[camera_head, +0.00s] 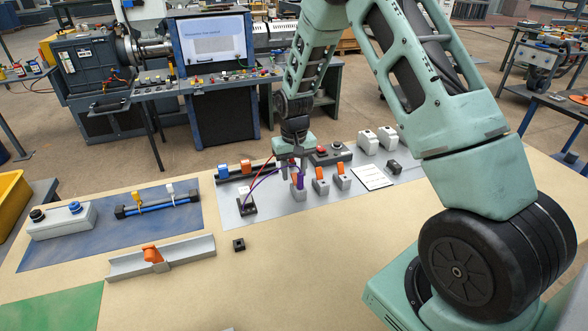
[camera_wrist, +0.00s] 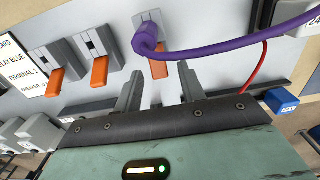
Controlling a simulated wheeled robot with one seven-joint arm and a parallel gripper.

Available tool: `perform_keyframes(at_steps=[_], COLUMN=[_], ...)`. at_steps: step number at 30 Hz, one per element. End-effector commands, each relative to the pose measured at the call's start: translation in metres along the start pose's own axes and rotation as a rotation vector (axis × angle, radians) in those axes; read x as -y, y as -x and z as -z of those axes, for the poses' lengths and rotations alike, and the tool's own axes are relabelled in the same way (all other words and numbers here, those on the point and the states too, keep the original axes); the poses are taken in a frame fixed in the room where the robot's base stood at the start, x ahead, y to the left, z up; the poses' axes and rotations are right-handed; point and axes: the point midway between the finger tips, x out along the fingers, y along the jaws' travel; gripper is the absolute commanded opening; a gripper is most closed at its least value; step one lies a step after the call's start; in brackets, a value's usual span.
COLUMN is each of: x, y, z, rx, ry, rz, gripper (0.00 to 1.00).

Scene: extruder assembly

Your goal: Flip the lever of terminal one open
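Three grey terminals with orange levers stand in a row on the grey mat (camera_head: 237,216). I cannot tell which one is terminal one. The leftmost in the head view (camera_head: 299,194) has a purple cable (camera_head: 265,173) at it; in the wrist view that cable (camera_wrist: 215,48) loops into this terminal (camera_wrist: 148,18), partly hiding its orange lever (camera_wrist: 158,69). The other two terminals (camera_wrist: 76,50) (camera_wrist: 108,35) show their levers clear. My gripper (camera_wrist: 160,92) is open and empty, its fingers spread either side of the cabled terminal's lever, apparently without touching it.
A printed card (camera_head: 372,178) lies right of the terminals. A black block with cables (camera_head: 243,208) sits left, and a red-button box (camera_head: 331,154) behind. A grey channel with an orange part (camera_head: 190,250) lies front left.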

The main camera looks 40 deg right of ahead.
Motion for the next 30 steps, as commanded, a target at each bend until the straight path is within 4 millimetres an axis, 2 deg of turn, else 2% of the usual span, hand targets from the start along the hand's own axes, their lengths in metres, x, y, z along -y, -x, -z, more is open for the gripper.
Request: perform_keyframes(at_steps=[1, 2, 3, 6, 14, 24, 30], x=[0.0, 0.0, 0.0, 0.0, 0.0, 0.001, 0.0], y=[0.0, 0.0, 0.0, 0.0, -0.001, 0.002, 0.008], z=[0.0, 0.0, 0.0, 0.0, -0.002, -0.014, -0.017], rx=[0.0, 0.0, 0.0, 0.0, -0.043, -0.331, -0.408], ry=[0.0, 0.0, 0.0, 0.0, 0.001, 0.003, 0.0], rz=[0.0, 0.0, 0.0, 0.0, -0.001, 0.0, 0.001], gripper=[0.4, 0.34, 0.23, 0.0, 0.0, 0.0, 0.0])
